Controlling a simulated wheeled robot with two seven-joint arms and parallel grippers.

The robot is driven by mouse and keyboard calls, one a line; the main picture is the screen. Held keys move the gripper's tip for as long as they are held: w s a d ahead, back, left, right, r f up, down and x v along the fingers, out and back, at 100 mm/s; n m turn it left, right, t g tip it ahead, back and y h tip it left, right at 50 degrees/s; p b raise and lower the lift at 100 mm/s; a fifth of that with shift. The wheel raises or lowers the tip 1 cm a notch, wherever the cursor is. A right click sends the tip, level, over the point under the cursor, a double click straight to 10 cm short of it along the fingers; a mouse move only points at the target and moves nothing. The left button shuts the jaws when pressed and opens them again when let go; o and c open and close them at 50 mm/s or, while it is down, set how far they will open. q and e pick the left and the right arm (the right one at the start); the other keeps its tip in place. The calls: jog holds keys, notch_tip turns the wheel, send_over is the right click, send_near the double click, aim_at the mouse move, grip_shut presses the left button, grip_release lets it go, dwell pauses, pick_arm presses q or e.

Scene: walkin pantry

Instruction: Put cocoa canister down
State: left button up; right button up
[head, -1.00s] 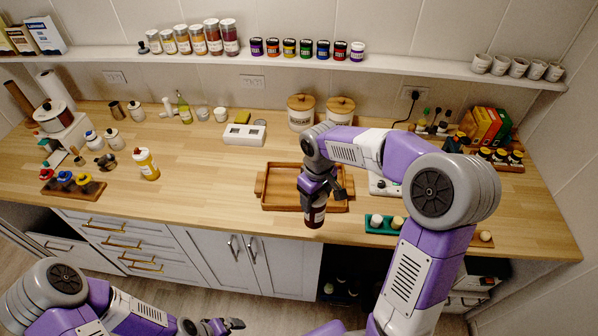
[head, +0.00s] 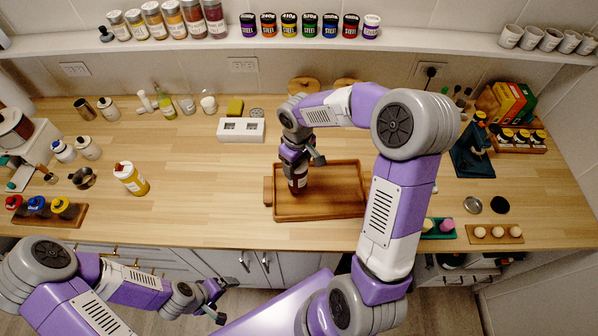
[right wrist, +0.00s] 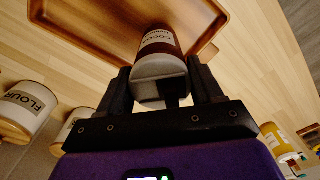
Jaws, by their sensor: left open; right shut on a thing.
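The cocoa canister (head: 298,180) is a dark brown cylinder with a white label. It also shows in the right wrist view (right wrist: 160,48), between the fingers. My right gripper (head: 297,160) is shut on it and holds it upright over the left part of the wooden tray (head: 340,206). I cannot tell whether its base touches the tray floor. The tray (right wrist: 90,36) shows beneath it in the right wrist view. My left gripper (head: 217,300) is open and empty, in front of the counter's front edge.
A shelf (head: 200,46) runs above.

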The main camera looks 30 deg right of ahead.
notch_tip(320, 180, down, 4)
jog(key=shift+r, duration=0.1)
jog(key=shift+w, duration=0.1)
jog(key=shift+f, duration=0.2)
jog(key=o, duration=1.5)
jog(key=shift+f, duration=0.1)
jog(key=shift+r, duration=0.25)
notch_tip(320, 180, up, 12)
jog(key=shift+f+p, duration=0.1)
jog(key=shift+p, duration=0.25)
